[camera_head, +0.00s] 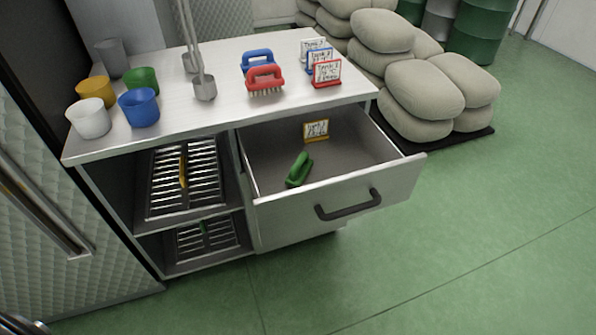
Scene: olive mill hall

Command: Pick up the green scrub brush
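The green scrub brush (299,169) lies inside the open drawer (340,206), on the drawer floor toward the left and near the front wall. Its green handle shows; its bristles cannot be made out. The drawer is pulled out of the metal table (215,118) and has a dark bar handle on its front. Neither of my grippers can be made out in this view. A small dark part shows at the bottom left corner, too cut off to identify.
A red brush (265,80) and a blue brush (257,59) stand on the tabletop with several cups, ladles and small signs. A yellow-framed sign (316,130) is in the drawer. Sacks (427,92) lie at the back right. The green floor in front is clear.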

